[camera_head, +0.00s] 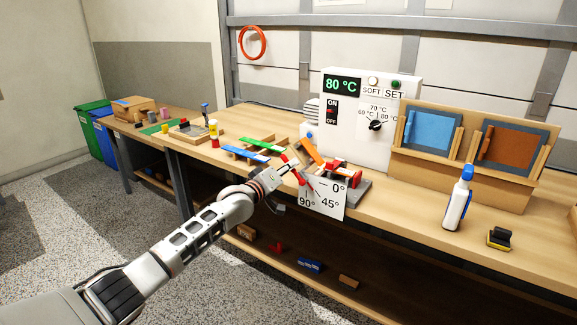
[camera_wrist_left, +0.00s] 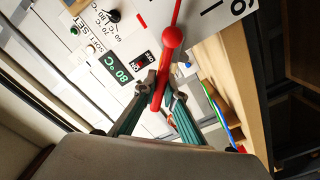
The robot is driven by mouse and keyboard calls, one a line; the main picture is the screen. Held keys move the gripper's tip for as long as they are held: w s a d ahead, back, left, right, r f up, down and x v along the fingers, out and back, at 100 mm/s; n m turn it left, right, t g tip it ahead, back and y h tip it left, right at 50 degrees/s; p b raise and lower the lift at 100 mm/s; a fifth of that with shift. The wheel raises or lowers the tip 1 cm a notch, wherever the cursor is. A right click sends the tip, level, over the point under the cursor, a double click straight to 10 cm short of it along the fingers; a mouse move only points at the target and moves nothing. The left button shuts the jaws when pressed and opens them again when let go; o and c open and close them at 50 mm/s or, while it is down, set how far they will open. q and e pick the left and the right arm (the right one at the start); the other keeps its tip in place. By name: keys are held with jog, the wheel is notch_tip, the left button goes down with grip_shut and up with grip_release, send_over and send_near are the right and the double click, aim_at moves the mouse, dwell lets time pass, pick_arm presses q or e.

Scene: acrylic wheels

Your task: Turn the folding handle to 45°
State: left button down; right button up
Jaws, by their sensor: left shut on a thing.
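A red folding handle (camera_wrist_left: 172,38) with a ball and a thin rod shows in the left wrist view. My left gripper (camera_wrist_left: 161,92) is shut on the lower, thicker part of this handle. In the head view, my left gripper (camera_head: 284,166) reaches the handle just left of the white angle plate (camera_head: 326,205), which is marked 0°, 45° and 90°. The plate hangs at the table's front edge, in front of a fixture with orange and red parts (camera_head: 345,171). The gripper covers part of the handle, and its exact angle is hard to read. My right gripper is out of view.
A white control box (camera_head: 353,108) reading 80 °C stands behind the fixture. Wooden frames with blue and brown panels (camera_head: 432,130) stand right of it. A spray bottle (camera_head: 459,200) and a black-yellow block (camera_head: 499,238) are near the right front edge. Strips (camera_head: 244,153) lie left.

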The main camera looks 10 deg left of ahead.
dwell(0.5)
pick_arm(q)
jog(key=c, duration=2.1)
grip_release()
jog(key=v, duration=1.2)
jog(key=shift+r, duration=0.1)
